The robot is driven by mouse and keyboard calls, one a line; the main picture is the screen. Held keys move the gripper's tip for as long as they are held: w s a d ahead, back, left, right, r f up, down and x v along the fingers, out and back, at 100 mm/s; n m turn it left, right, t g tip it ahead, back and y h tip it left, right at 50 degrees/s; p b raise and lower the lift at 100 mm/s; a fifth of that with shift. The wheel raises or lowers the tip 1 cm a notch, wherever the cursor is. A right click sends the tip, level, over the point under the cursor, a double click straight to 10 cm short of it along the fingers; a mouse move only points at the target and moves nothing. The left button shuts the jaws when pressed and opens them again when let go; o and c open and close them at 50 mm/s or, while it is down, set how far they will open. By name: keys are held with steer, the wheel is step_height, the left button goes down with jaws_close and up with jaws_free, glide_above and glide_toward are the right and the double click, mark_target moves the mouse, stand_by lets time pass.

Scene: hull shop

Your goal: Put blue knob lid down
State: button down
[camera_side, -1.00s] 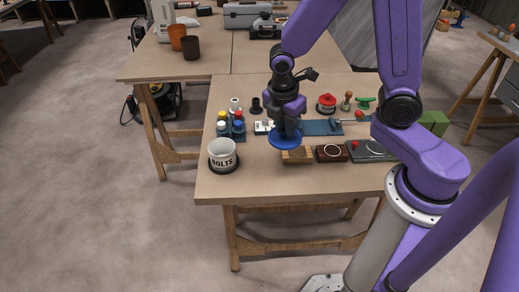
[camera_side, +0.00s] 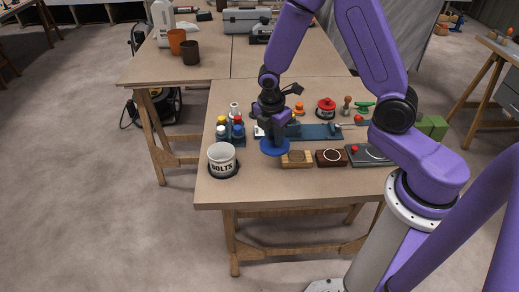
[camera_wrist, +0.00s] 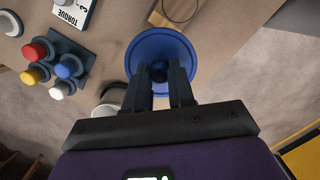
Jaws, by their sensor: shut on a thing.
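The blue knob lid (camera_side: 274,147) is a round blue disc held level below my gripper (camera_side: 270,131), above the table. In the wrist view the lid (camera_wrist: 160,48) shows its round blue top, with my gripper's two dark fingers (camera_wrist: 161,80) shut on its knob. The white pot marked BOLTS (camera_side: 222,160) stands to the lid's left with its mouth open. In the wrist view part of a pale round rim (camera_wrist: 108,98) shows behind my left finger.
A wooden block (camera_side: 296,159), a dark brown box (camera_side: 331,158) and a grey plate with a red button (camera_side: 368,154) line the right. A red-lidded pot (camera_side: 326,108) stands farther back. Bare table lies before them.

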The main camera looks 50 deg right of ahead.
steer(key=w+f, duration=0.2)
steer(key=f, duration=0.1)
steer(key=w+f, duration=0.3)
steer(key=shift+w+f, duration=0.1)
steer(key=shift+w, duration=0.2)
steer(key=shift+f, duration=1.55)
steer(key=shift+f, duration=0.1)
steer(key=c, duration=1)
jaws_free()
steer(key=shift+o, duration=0.2)
